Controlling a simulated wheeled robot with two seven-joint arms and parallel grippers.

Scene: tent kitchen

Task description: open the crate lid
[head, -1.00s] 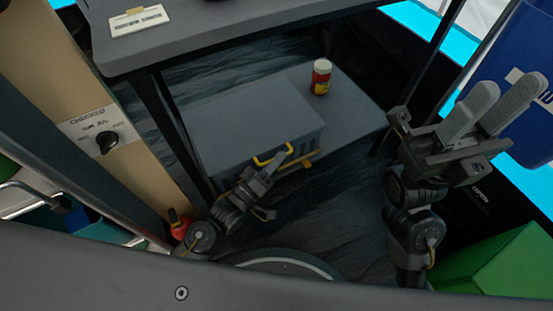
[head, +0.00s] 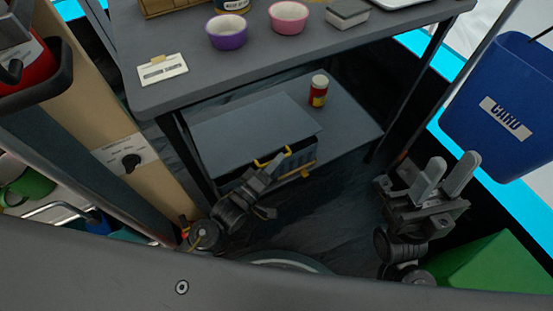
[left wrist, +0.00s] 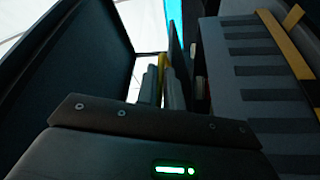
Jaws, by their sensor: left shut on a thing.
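The grey crate (head: 304,159) stands on the low shelf under the counter. Its flat grey lid (head: 250,125) is tilted up a little at the front, with a dark gap under its front edge. A yellow handle (head: 262,161) is on the lid's front edge. My left gripper (head: 277,162) is shut on this handle. In the left wrist view, the fingers (left wrist: 163,85) close around the yellow handle, beside the ribbed crate front (left wrist: 260,85). The fingers partly hide the handle. My right gripper (head: 445,180) is open and empty, pointing up, well right of the crate.
A red and yellow jar (head: 319,91) stands on the low shelf (head: 350,125) behind the crate's right side. The counter (head: 290,55) overhangs the lid and carries a purple bowl (head: 226,32) and a pink bowl (head: 289,17). A blue bin (head: 495,105) hangs at right.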

